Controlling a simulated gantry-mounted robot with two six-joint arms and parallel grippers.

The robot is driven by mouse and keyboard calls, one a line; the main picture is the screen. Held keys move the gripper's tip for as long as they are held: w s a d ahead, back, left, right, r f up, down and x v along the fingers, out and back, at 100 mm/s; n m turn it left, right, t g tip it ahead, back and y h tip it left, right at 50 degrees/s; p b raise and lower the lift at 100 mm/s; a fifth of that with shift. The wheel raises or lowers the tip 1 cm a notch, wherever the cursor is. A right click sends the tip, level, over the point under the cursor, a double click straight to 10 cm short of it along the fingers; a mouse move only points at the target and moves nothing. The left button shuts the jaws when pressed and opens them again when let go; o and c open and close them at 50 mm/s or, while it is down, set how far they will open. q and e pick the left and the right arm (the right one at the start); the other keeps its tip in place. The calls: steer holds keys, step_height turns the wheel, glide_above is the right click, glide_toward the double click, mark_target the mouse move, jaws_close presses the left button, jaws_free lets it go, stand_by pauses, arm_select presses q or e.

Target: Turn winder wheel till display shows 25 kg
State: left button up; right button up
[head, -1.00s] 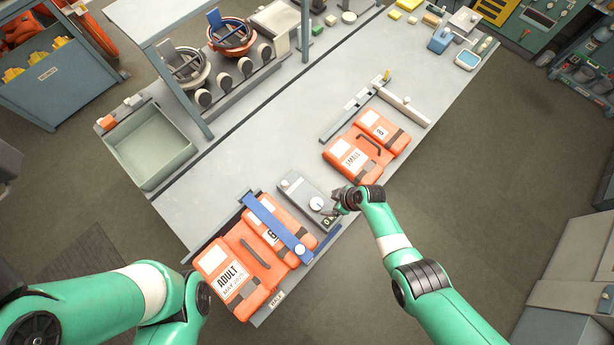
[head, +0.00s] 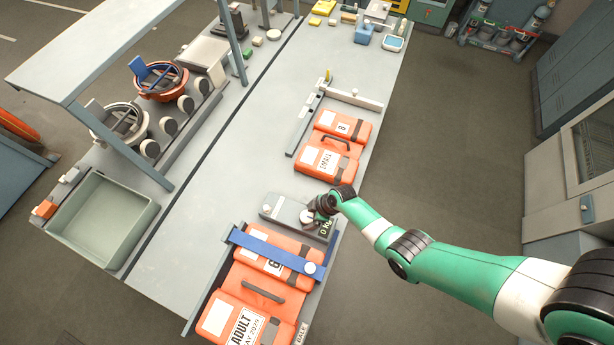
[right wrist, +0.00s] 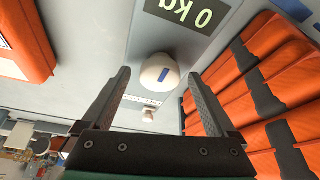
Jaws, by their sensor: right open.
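My right gripper (head: 316,213) is at the wheel. In the right wrist view its two fingers are open, one on each side of the wheel, with visible gaps; I cannot tell the height between them. My left gripper is out of view.
The adult set (head: 242,318) lies under a blue bar (head: 272,252) close to the unit. The small set (head: 328,160) lies on its other side. A small white knob (right wrist: 148,115) is at the plate's far end. The bench middle (head: 225,190) is clear.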

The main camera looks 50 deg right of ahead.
steer(key=c, duration=1.4)
steer(key=shift+o, duration=0.2)
steer(key=shift+m, duration=0.4)
steer(key=m, duration=0.1)
steer(key=m+h+p, duration=0.1)
steer(key=m, duration=0.1)
steer(key=m+h, duration=0.1)
steer(key=shift+s+a+t, duration=0.1)
steer(key=shift+a+t, duration=0.2)
steer(key=shift+t, duration=0.1)
steer(key=m+h, duration=0.1)
steer(key=m, duration=0.2)
steer(key=m+h, duration=0.1)
steer(key=m, duration=0.2)
steer(key=shift+a, duration=0.2)
steer(key=shift+g, duration=0.3)
steer(key=o, duration=1.4)
steer(key=shift+c, duration=0.2)
